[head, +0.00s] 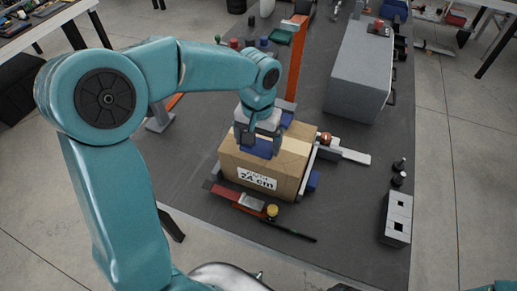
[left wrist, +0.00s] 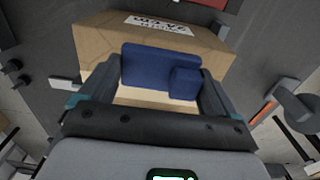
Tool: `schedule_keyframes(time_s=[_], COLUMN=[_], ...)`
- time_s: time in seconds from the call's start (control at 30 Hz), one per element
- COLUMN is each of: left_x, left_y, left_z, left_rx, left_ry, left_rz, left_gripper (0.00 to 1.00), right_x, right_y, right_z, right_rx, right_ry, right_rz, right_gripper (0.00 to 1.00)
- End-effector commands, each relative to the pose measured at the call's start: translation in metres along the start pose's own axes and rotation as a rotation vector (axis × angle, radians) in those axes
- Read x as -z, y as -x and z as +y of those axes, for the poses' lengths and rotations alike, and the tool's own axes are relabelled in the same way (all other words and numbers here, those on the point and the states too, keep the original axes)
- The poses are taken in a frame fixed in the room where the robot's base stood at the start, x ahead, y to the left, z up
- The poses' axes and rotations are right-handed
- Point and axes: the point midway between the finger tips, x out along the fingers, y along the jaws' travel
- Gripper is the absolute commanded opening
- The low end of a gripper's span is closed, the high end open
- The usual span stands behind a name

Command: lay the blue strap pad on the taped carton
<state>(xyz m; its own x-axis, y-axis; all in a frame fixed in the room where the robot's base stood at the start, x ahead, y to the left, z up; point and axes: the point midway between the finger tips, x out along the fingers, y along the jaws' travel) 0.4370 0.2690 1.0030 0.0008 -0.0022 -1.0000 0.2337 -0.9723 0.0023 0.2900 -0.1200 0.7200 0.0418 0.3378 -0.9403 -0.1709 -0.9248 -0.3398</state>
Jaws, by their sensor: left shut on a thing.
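The taped carton (head: 290,165) is a brown box with a white "24 cm" label on its front face. It also shows in the left wrist view (left wrist: 100,45). My left gripper (head: 257,138) is over the carton's top, shut on the blue strap pad (head: 257,149). In the left wrist view the pad (left wrist: 150,68) is a dark blue block with a smaller raised part, held between both fingers of the gripper (left wrist: 160,85). I cannot tell whether the pad touches the carton top. My right gripper is not in view.
A pale metal bar (head: 345,155) and a copper-coloured ball (head: 326,138) are at the carton's right. A red-and-black bar (head: 235,198) lies in front. An orange post (head: 297,60) stands behind. A grey cabinet (head: 358,75) is farther back right. Dark surface right of the carton is mostly clear.

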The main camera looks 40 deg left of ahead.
Motion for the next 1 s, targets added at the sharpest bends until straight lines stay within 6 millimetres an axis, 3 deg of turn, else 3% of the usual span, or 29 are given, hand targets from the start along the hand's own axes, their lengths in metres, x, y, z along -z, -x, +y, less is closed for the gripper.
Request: schedule_keyframes(time_s=[0.2,0.63,0.67,1.0], left_x=[-0.001,0.0,0.0,0.0], left_y=[-0.034,-0.043,-0.041,-0.033], left_z=[0.001,0.001,0.001,0.001], left_rx=[0.001,0.0,0.0,-0.001], left_ry=[-0.001,0.0,0.0,0.0], left_rz=[-0.004,-0.001,-0.001,0.002], left_gripper=[0.62,0.62,1.0,1.0], right_x=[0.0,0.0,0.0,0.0], right_y=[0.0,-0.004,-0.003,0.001], right_z=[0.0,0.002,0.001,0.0], right_rx=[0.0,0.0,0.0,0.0], right_ry=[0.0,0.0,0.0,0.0], right_rz=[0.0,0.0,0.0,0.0], right_gripper=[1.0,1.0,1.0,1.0])
